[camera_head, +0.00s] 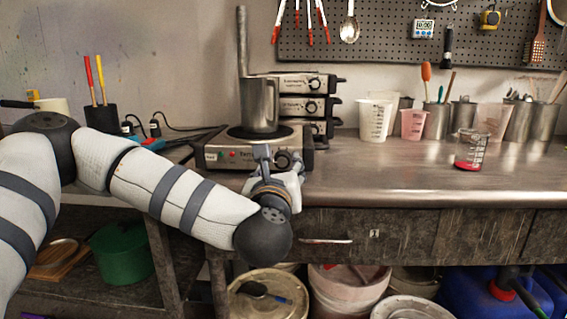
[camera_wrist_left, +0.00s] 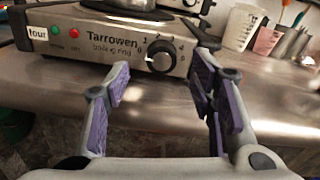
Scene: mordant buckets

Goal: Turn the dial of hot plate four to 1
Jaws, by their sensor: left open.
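Hot plate four (camera_head: 214,157) is a silver unit near the bench's front edge; its label "four" (camera_wrist_left: 38,32) shows in the left wrist view. Its black dial (camera_wrist_left: 160,57) is on the right of the front panel, with small numbers around it; its exact setting is too small to tell. The dial is partly hidden by my gripper in the head view. My left gripper (camera_wrist_left: 162,88) is open and empty, its fingers either side of the dial's line, pointing at the panel. It seems short of the dial. The left gripper (camera_head: 276,158) also shows in the head view. My right gripper is out of view.
A tall metal pot (camera_head: 259,104) stands on the hot plate's top. Stacked similar hot plates (camera_head: 300,108) stand behind it. A beaker with red liquid (camera_head: 470,152) and plastic jugs (camera_head: 375,119) stand to the right. The bench front between them is clear.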

